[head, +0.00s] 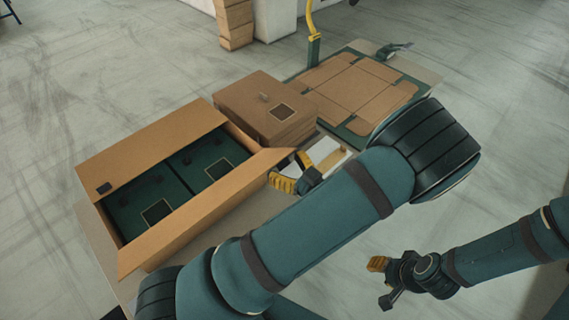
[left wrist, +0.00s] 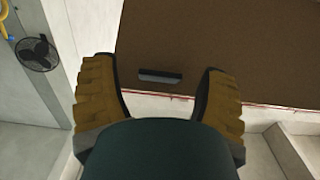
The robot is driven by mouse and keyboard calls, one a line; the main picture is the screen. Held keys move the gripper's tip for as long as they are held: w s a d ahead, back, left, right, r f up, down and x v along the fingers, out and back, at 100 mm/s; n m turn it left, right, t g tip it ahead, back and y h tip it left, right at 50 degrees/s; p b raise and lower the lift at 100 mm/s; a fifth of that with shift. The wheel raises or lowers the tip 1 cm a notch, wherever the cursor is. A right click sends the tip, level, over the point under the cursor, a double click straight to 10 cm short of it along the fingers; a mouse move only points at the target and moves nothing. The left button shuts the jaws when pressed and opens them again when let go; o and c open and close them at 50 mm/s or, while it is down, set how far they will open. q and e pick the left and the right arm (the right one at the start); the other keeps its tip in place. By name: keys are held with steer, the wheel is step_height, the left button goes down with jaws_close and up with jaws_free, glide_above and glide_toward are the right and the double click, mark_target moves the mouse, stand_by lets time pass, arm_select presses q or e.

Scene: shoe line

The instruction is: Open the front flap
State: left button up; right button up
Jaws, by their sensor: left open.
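An open cardboard carton (head: 185,217) stands at the left of the head view, with two dark green boxes (head: 150,203) inside. Its long near flap (head: 205,207) slants outward, and its right end flap (head: 262,160) sticks out toward my left gripper (head: 288,182). That gripper is just right of the carton, partly hidden behind my arm. In the left wrist view its yellow fingers (left wrist: 160,95) are apart, with nothing between them. A brown cardboard panel (left wrist: 240,45) with a dark slot lies beyond the fingertips. My right gripper (head: 380,270) hangs at the lower right, away from the carton.
A stack of brown boxes (head: 262,108) stands behind the carton. A flat cardboard blank (head: 355,88) lies on a green board at the back right. A white tray (head: 325,152) sits close by my left gripper. The floor at the left is clear.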

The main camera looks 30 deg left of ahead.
mark_target(282, 158)
arm_select(q)
jaws_close()
steer(key=r+p, duration=0.1)
steer(key=a+r+h+p, duration=0.1)
steer(key=r+p, duration=0.1)
steer(key=shift+w+a+p, duration=0.2)
steer(key=shift+a+p, duration=0.05)
steer(key=shift+p, duration=0.05)
steer(key=a+r+p, duration=0.1)
steer(key=w+a+r+p, duration=0.1)
steer(key=a, duration=0.1)
steer(key=shift+w+a+r, duration=0.1)
steer(key=shift+a+r, duration=0.05)
steer(key=shift+r, duration=0.15)
steer(key=shift+w+a+r, duration=0.15)
steer(key=shift+a+r, duration=0.05)
steer(key=shift+a, duration=0.25)
